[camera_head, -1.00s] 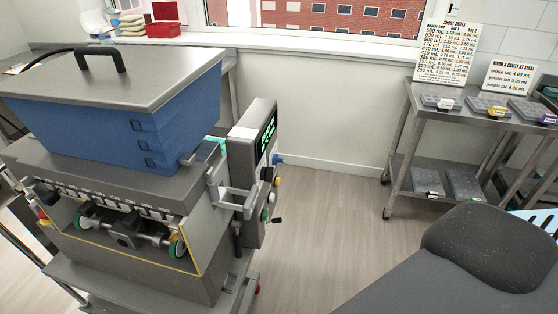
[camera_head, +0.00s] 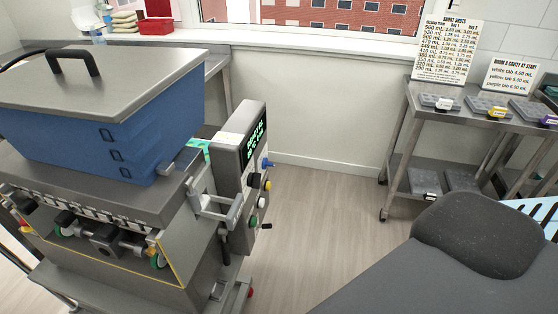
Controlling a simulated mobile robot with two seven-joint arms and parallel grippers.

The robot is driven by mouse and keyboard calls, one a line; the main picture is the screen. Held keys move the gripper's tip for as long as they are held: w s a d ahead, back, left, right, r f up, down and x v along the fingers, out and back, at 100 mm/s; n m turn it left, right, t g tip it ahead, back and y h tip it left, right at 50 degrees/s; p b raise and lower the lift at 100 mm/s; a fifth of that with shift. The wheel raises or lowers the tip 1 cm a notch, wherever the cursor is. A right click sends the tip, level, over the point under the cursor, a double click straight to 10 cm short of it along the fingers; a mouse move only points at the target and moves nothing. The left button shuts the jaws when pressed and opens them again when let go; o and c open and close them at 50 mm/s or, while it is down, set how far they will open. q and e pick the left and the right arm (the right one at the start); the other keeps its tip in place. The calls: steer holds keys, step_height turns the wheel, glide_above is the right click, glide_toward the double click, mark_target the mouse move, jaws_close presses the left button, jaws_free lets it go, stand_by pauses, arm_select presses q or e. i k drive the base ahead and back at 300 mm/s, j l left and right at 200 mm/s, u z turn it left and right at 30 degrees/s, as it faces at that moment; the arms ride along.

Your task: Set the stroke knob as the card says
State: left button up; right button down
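The gummy depositor stands at the left with a blue hopper (camera_head: 150,120) under a grey lid. Its upright control box (camera_head: 228,160) has a dark display with green text (camera_head: 257,140), too small to read. On the box's side are a blue knob (camera_head: 267,164), a yellow knob (camera_head: 267,185), black and green controls (camera_head: 252,220) and a small black lever (camera_head: 266,227). I cannot tell which is the stroke knob. A card (camera_head: 508,76) lists white tab 4.00 mL, yellow tab 5.00 mL, purple tab 6.00 mL. A "short shots" card (camera_head: 447,50) stands beside it. Neither gripper shows.
A steel table (camera_head: 400,120) at the right holds grey moulds with white (camera_head: 443,104), yellow (camera_head: 497,112) and purple (camera_head: 549,121) tabs; more moulds lie on its lower shelf. Floor between depositor and table is clear.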

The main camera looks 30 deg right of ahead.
mark_target(265, 163)
steer(key=i+l+u, duration=0.2)
steer(key=l, duration=0.8)
steer(key=i+l+u, duration=0.2)
steer(key=l, duration=0.85)
steer(key=l+u, duration=0.2)
steer(key=l, duration=0.8)
steer(key=k+l+u, duration=0.2)
steer(key=l, duration=0.85)
steer(key=l+u, duration=0.2)
steer(key=l, duration=0.85)
